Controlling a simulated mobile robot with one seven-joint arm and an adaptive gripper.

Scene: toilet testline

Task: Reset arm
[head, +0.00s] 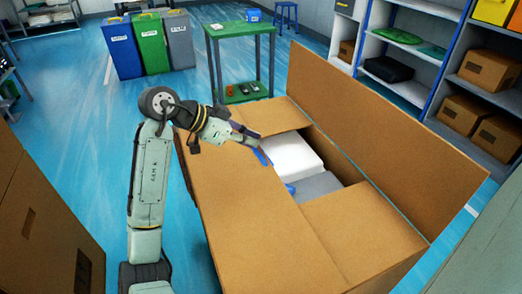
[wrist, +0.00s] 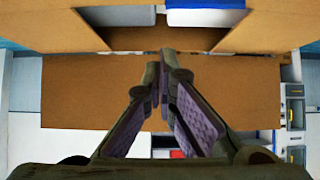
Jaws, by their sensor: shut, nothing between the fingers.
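My gripper (wrist: 158,80) is shut and empty, its fingertips meeting in the middle of the wrist view. In the head view my gripper (head: 262,155) is at the far left part of the opening of a large cardboard box (head: 240,215). My arm comes up from the bottom left and bends over the box's near flap. Inside the box are a white item (head: 292,155) and a grey item (head: 318,185). The wrist view shows the box's tall flap (wrist: 80,90) beyond the fingers.
A green table (head: 240,30) stands behind the box, with a blue container (head: 254,15) on it. Blue, green and grey bins (head: 152,42) are at the back left. Shelves (head: 410,50) with boxes line the right. Another cardboard box (head: 45,220) is at the left. Blue floor between is clear.

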